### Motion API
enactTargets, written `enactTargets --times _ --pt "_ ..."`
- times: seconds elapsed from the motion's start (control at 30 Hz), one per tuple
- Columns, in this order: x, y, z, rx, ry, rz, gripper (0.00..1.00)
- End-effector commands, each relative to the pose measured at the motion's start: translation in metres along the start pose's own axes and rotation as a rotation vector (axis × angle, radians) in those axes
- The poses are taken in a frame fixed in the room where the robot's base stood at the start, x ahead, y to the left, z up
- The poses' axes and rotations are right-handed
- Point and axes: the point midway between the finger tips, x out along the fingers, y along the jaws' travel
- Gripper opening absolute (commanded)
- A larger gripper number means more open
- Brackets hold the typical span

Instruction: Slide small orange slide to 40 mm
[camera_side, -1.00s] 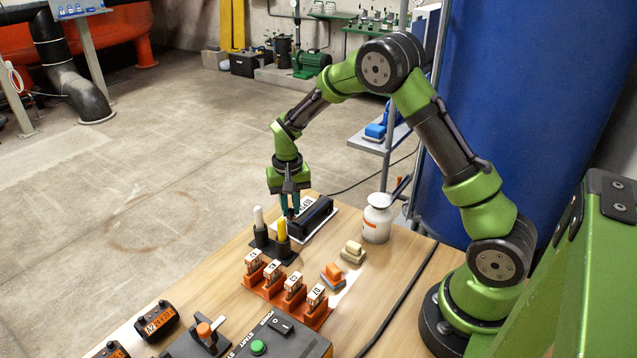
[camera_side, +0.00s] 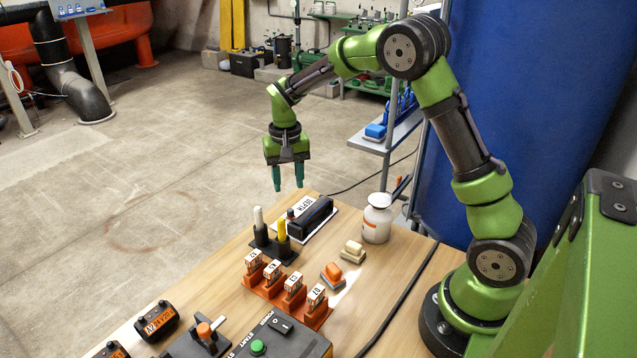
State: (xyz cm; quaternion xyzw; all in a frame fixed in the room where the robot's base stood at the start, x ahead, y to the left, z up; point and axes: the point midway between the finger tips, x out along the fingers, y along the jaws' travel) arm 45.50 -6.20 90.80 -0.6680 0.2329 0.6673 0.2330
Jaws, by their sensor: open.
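A black elongated unit (camera_side: 313,217) lies on a white plate with a lettered label, near the table's far edge. No millimetre scale is readable. My gripper (camera_side: 288,187) is open and empty, its teal fingers pointing down. It hangs above and slightly left of the unit's left end, apart from it. An orange-knobbed lever (camera_side: 205,331) stands on a dark base at the front.
White and yellow pegs (camera_side: 282,230) stand in a black holder just in front of the unit. Orange labelled holders (camera_side: 290,290), an orange block (camera_side: 333,274), a cream block (camera_side: 353,251) and a white bottle (camera_side: 377,219) stand nearby. A control box (camera_side: 280,340) is at the front.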

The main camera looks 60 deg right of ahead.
Motion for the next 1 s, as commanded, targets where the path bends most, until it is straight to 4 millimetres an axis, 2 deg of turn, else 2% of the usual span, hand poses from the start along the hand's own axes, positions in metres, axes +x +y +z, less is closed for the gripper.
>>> enactTargets --times 0.03,0.2,0.4,0.67,0.93,1.0 --pt "-0.015 0.000 -0.001 0.001 0.004 -0.003 0.44" --pt "-0.053 0.000 -0.001 0.001 0.004 -0.002 0.44" --pt "-0.082 0.000 0.000 0.001 0.001 0.000 0.44" --pt "-0.092 0.000 0.000 0.001 0.000 0.000 0.44" --pt "-0.091 0.000 -0.002 -0.008 0.011 -0.002 0.44" --pt "-0.081 0.001 0.001 -0.024 0.008 -0.003 0.44"
